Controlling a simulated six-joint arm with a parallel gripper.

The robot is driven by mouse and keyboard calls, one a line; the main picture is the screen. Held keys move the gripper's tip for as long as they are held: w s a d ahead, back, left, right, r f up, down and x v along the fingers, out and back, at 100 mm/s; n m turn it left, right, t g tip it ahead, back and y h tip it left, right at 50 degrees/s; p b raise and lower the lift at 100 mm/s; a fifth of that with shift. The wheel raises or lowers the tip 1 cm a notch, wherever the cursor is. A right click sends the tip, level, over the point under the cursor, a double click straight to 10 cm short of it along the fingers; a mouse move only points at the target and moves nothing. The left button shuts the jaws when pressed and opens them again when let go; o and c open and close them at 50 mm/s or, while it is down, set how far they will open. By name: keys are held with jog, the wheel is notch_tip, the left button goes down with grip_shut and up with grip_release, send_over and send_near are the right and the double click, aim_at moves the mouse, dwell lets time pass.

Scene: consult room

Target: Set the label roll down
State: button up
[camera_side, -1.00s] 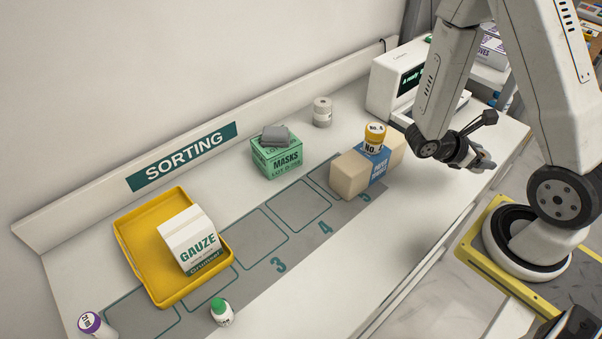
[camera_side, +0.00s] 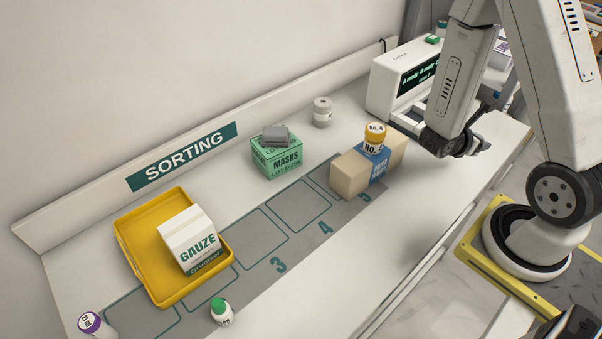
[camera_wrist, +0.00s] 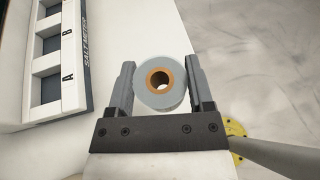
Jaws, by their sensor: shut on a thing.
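The label roll (camera_wrist: 160,101), pale grey-white with a brown core, sits between the two dark fingers of my gripper (camera_wrist: 160,82) in the wrist view. The gripper is shut on it, and the core's open end faces the camera. In the side view my gripper (camera_side: 478,148) is over the right end of the white counter (camera_side: 420,205), right of the tan box. The roll cannot be made out clearly there. Its height above the counter is hard to tell.
A tan box (camera_side: 349,174) with a blue band carries a yellow-capped bottle (camera_side: 375,138). A white machine (camera_side: 392,88) stands behind my gripper. A slotted holder (camera_wrist: 52,60) is left in the wrist view. A yellow tray (camera_side: 135,250) holds the gauze box (camera_side: 187,240).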

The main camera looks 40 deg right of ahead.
aim_at(458, 173)
jog(key=shift+f, duration=1.9)
jog(key=shift+f, duration=2)
jog(key=shift+f, duration=0.15)
jog(key=o, duration=1.3)
jog(key=shift+c, duration=0.2)
jog(key=shift+r, duration=0.2)
jog(key=shift+v, duration=6)
